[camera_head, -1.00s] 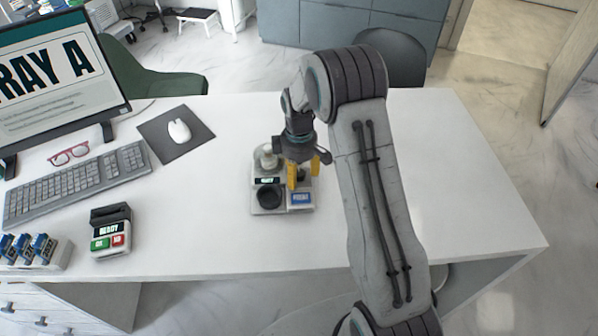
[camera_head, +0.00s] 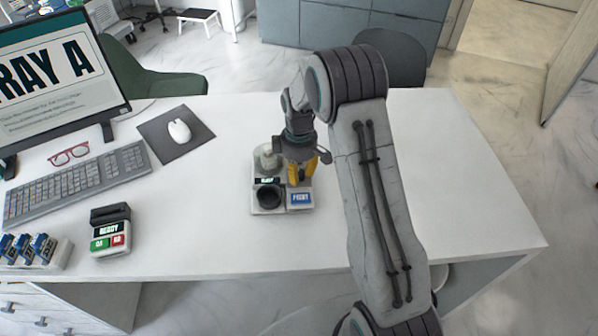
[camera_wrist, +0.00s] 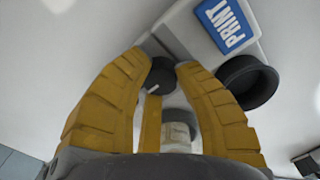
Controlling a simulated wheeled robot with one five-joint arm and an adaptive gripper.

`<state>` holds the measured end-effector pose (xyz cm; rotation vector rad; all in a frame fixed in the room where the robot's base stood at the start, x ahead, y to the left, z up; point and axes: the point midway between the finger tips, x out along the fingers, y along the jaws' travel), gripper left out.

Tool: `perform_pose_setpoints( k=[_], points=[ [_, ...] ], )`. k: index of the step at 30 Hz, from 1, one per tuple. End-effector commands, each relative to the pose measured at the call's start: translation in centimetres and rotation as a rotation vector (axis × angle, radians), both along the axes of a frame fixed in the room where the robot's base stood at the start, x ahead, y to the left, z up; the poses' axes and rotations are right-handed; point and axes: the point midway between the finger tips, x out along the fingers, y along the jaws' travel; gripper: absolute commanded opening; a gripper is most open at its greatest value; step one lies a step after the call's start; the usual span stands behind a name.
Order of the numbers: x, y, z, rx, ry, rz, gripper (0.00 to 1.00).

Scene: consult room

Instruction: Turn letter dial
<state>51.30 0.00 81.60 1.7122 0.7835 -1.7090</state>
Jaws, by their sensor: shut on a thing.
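The letter dial (camera_wrist: 160,76) is a small black knob with a white mark, seen in the wrist view on the light grey label device (camera_head: 262,210). My gripper (camera_wrist: 162,72) has its yellow fingers on both sides of the dial and is shut on it. In the head view my gripper (camera_head: 302,180) is low over the right rear of the device, and its fingers hide most of the dial. The device also has a blue PRINT button (camera_head: 300,198), a black round cup (camera_head: 269,196) and a small dark display (camera_head: 267,181) with green-white letters too small to read.
A white round-topped part (camera_head: 266,156) stands at the device's back left. To the left are a READY terminal (camera_head: 110,232), a keyboard (camera_head: 78,184), red glasses (camera_head: 69,154), a mouse (camera_head: 179,131) and a monitor (camera_head: 60,75). The right of the white desk (camera_head: 460,180) is clear.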

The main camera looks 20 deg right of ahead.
Motion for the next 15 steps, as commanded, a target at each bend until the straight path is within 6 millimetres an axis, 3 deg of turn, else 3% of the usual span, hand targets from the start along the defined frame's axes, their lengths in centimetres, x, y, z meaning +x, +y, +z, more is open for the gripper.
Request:
perform_pose_setpoints(
  k=[8,15],
  points=[
    [-0.09,0.03,-0.25,0.0,0.004,0.096,0.0],
    [-0.09,0.02,-0.32,0.0,0.004,0.292,0.0]
  ],
)
